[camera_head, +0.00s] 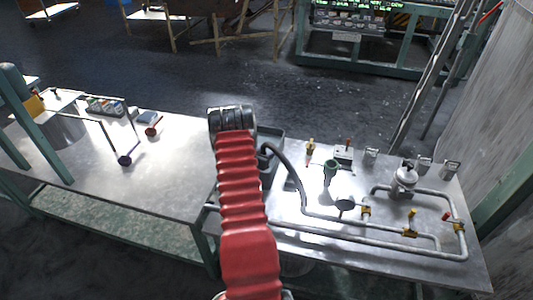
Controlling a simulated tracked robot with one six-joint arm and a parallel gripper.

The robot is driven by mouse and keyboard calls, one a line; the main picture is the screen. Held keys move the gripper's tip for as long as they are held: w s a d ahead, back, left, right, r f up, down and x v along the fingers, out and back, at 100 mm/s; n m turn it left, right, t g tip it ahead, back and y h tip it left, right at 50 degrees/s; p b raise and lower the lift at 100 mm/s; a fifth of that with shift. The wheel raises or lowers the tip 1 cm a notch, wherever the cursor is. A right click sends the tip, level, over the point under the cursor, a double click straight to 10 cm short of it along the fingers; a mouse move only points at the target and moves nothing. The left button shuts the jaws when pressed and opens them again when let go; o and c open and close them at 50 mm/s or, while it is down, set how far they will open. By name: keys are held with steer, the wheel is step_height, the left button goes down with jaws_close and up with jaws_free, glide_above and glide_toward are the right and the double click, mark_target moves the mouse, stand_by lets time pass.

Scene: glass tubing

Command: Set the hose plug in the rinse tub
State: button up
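A dark grey-green tub (272,138), which looks like the rinse tub, stands near the left end of the right bench, partly hidden behind my red arm. A black hose (293,177) rises from the pipework and arches left to the tub. Its end (265,147) shows at the tub, beside my arm. I cannot make out the plug, nor tell whether the hose end is in the tub or above it. My arm reaches forward over the gap between the benches and ends in a dark ribbed wrist. My gripper's fingers are hidden beyond it.
A green post (32,125) stands at far left.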

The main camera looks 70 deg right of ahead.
steer(key=shift+r, duration=0.1)
steer(key=shift+w+a+r, duration=0.1)
steer(key=shift+a+r, duration=0.1)
steer(key=shift+a, duration=0.3)
steer(key=s+v, duration=0.1)
steer(key=v, duration=0.9)
steer(key=shift+w+a+r, duration=0.2)
steer(key=shift+w+a, duration=0.2)
steer(key=shift+w, duration=0.05)
steer(key=shift+w, duration=0.1)
